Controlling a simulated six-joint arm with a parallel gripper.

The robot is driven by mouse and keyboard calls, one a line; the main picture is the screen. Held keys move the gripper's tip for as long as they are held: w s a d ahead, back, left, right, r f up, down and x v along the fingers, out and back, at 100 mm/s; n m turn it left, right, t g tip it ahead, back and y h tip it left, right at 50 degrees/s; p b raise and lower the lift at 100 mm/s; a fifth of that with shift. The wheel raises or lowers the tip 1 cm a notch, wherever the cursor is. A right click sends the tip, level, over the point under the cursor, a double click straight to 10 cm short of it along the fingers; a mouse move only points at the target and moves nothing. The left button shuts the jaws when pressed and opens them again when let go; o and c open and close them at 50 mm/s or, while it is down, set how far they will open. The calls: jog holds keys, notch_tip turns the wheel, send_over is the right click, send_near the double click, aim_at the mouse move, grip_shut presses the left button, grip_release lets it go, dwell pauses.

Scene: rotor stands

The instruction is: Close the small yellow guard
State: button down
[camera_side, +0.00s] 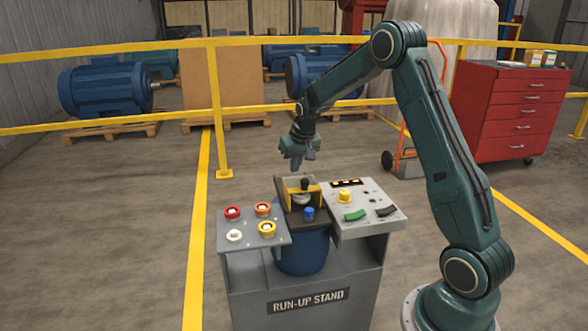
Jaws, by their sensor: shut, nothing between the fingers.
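The small yellow guard (314,192) is on top of the run-up stand (308,300), in the middle between the two side panels. A dark panel and a rounded grey part with a black top (304,186) show beside it. I cannot tell for sure from this view how far the guard is open. My gripper (297,167) points down just above and behind the guard. Its fingers are shut and empty, and it looks apart from the guard. The gripper is small in this view, so the exact gap is unclear.
A blue knob (309,213) sits in front of the guard. The left panel (251,246) holds red, orange, white and yellow buttons. The right panel (367,223) has a yellow knob (344,196) and green and black handles. Yellow railings (270,108) run behind the stand.

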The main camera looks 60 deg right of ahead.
aim_at(300, 186)
jog(key=s+a+r+n, duration=0.1)
jog(key=s+a+r, duration=0.35)
jog(key=r, duration=0.25)
jog(key=s+a+r, duration=0.3)
jog(key=a+r, duration=0.2)
jog(key=r, duration=0.2)
jog(key=s+a+n+t+y, duration=0.1)
jog(key=s+a+n, duration=0.1)
jog(key=s+a, duration=0.6)
jog(key=s+a+r+n+t+y, duration=0.1)
jog(key=s+a+n, duration=0.2)
jog(key=s+a, duration=0.5)
jog(key=s, duration=0.7)
jog(key=shift+s+r, duration=0.15)
jog(key=shift+s, duration=0.2)
